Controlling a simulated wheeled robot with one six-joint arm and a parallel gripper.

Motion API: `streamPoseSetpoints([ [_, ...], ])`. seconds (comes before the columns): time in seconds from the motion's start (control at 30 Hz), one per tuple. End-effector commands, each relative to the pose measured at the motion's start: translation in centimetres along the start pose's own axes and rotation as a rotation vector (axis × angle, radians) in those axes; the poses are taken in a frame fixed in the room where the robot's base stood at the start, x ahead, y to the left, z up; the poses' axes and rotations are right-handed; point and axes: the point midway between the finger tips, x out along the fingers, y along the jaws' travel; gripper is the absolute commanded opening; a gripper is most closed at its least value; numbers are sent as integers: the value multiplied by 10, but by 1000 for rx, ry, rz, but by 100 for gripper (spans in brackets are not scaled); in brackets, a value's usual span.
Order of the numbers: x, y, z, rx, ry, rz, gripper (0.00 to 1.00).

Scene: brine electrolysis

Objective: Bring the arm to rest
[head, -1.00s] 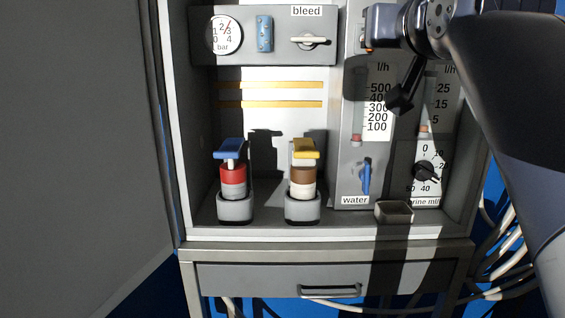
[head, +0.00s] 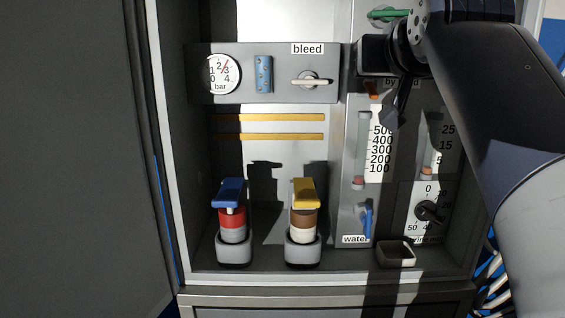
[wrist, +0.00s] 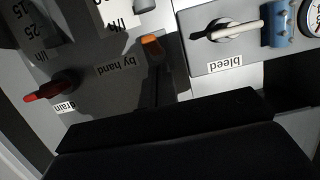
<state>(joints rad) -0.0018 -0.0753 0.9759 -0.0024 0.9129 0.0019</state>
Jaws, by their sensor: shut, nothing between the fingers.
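My gripper (head: 397,118) shows in the head view as a dark narrow shape below my wrist, in front of the right-hand panel of the cabinet. It is shut and empty. It hangs near the orange lever (head: 372,90) and the top of the water scale; whether it touches the panel cannot be told. My arm comes in from the right and hides part of the panel. In the wrist view a large black part of my own fills the bottom, and the orange lever (wrist: 152,44) labelled "by hand" stands above it.
The bleed handle (head: 312,82) and gauge (head: 220,73) are left of my gripper. The blue-topped bottle (head: 232,220) and yellow-topped bottle (head: 304,217) stand below left. The blue water lever (head: 367,221) and a small tray (head: 396,254) are below. A green handle (head: 388,15) is above. A red drain lever (wrist: 50,87) shows too.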

Motion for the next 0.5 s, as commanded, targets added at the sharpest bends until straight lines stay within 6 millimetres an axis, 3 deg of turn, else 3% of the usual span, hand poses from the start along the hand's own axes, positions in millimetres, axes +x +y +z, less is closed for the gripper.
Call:
streamPoseSetpoints([
  [0.5,2,0,-18,0,-185,0,0],
])
